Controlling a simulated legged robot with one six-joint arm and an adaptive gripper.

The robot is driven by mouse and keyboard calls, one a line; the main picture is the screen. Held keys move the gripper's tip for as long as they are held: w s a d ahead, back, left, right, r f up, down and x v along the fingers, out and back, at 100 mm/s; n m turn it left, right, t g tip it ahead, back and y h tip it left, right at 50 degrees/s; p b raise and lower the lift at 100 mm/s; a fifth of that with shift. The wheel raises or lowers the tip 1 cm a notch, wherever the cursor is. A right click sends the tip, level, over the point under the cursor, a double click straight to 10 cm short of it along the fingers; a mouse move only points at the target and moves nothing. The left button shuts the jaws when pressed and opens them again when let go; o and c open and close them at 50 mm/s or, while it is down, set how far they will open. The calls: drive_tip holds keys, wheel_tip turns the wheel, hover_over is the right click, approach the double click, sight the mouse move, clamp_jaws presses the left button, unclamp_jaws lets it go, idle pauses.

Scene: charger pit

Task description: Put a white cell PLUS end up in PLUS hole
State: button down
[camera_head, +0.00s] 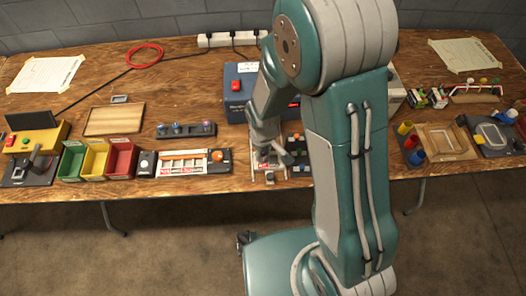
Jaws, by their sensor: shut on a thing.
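My gripper (268,156) points down at the front middle of the table. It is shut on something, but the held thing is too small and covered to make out. Right below it is a small pale frame or holder (256,176) near the front edge; I cannot tell whether they touch. A dark rack (297,141) with small coloured pieces stands just right of the gripper, partly hidden by my arm. A blue box (232,98) with a red switch stands behind. No cell, plus mark or hole can be told apart at this size.
To the left are a white-striped tray (182,168), a dark strip with round knobs (186,130), red (121,158), yellow and green bins, and a wooden tray (114,120). To the right are a wooden tray (447,141) and coloured cups. My arm hides the table right of centre.

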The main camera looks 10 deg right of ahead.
drive_tip(key=shift+a+f, duration=0.1)
drive_tip(key=shift+f, duration=0.6)
idle(0.7)
drive_tip(key=shift+c, duration=2)
unclamp_jaws()
drive_tip(key=shift+r, duration=3.55)
